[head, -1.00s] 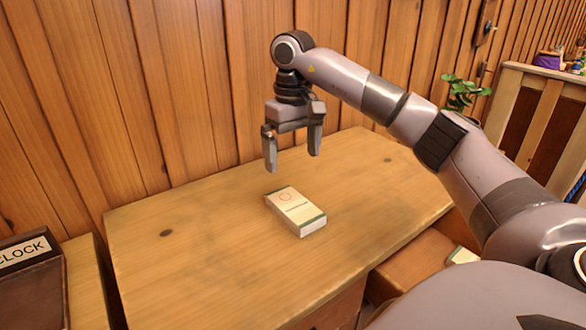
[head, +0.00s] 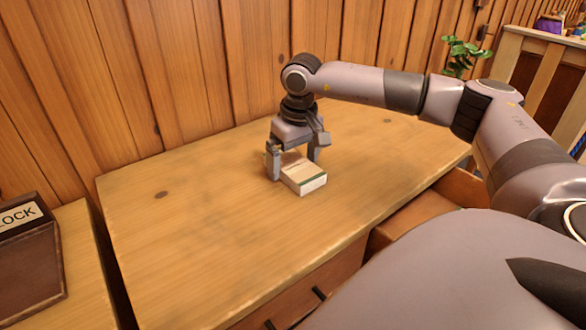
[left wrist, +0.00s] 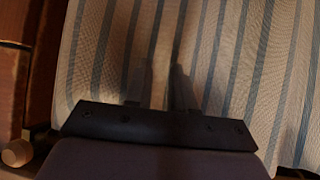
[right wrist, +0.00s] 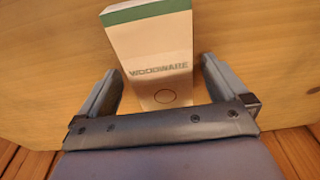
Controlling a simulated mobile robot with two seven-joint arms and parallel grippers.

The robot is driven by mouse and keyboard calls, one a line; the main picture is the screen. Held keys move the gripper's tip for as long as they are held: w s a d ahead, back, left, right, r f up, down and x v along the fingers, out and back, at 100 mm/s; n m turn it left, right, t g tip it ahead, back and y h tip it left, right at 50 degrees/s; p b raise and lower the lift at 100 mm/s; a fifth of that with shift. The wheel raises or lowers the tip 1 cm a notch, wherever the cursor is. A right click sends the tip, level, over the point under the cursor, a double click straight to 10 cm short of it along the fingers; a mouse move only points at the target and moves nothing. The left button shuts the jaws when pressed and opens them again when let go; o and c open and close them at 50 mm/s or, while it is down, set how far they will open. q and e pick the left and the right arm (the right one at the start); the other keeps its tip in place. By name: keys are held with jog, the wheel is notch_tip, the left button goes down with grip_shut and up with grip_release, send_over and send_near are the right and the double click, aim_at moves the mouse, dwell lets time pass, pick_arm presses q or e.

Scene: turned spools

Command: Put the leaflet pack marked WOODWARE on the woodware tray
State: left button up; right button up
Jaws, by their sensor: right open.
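The leaflet pack (head: 306,180) is a small pale box with a green end, lying flat on the wooden desk top. In the right wrist view the pack (right wrist: 152,42) reads WOODWARE, with a ring mark below the word. My right gripper (head: 293,168) is open and down at the pack, its fingers on either side of the pack's near part in the wrist view, not closed on it. My left gripper (left wrist: 165,85) shows only in the left wrist view, dark, its fingers close together over a striped cloth surface; whether they touch is unclear. No woodware tray is seen.
The desk top (head: 190,240) is bare around the pack. An open drawer (head: 410,220) juts out at its right front. A brown box labelled LOCK, partly cut off (head: 25,255), stands on a surface at left. A plank wall (head: 200,60) closes the back.

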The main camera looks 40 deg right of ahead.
aim_at(294, 163)
jog(key=shift+f, duration=0.25)
jog(key=c, duration=1.3)
jog(key=shift+o, duration=0.2)
notch_tip(294, 163, up, 20)
jog(key=p, duration=0.2)
